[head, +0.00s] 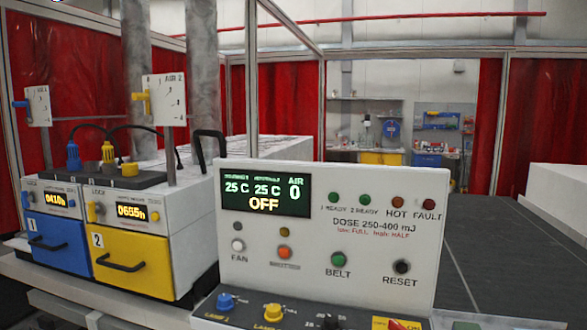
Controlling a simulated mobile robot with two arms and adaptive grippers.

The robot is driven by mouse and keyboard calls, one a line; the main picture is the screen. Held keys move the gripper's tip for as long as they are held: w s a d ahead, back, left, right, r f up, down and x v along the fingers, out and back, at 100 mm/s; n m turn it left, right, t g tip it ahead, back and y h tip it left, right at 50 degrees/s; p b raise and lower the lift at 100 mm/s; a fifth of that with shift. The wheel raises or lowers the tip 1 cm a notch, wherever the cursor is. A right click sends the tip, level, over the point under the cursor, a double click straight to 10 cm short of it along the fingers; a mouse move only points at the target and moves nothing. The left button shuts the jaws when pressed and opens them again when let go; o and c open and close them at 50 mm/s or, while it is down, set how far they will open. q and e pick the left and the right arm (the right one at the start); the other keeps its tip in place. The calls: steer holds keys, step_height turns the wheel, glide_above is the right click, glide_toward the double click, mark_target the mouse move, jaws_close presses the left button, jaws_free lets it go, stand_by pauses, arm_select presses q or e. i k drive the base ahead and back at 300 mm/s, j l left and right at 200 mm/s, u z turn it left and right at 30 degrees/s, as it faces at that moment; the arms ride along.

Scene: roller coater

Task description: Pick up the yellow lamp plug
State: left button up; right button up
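The yellow lamp plug (108,153) stands upright on the dark strip (88,180) on top of the lamp housings at the left. A black cable arches from its top toward the right. A blue plug (73,156) with its own black cable stands to its left on the same strip. A short yellow cap or socket (129,169) sits just right of the yellow plug; I cannot tell which. Neither of my grippers shows in the head view.
Below are a blue drawer (58,243) and a yellow drawer (128,268) with black handles. Upright gauge plates (163,98) and grey pipes (200,60) stand around the plugs. The control panel (330,235) fills the middle front. A dark conveyor belt (500,240) runs at the right.

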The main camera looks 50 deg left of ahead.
mark_target(108, 153)
steer(key=u, duration=2.55)
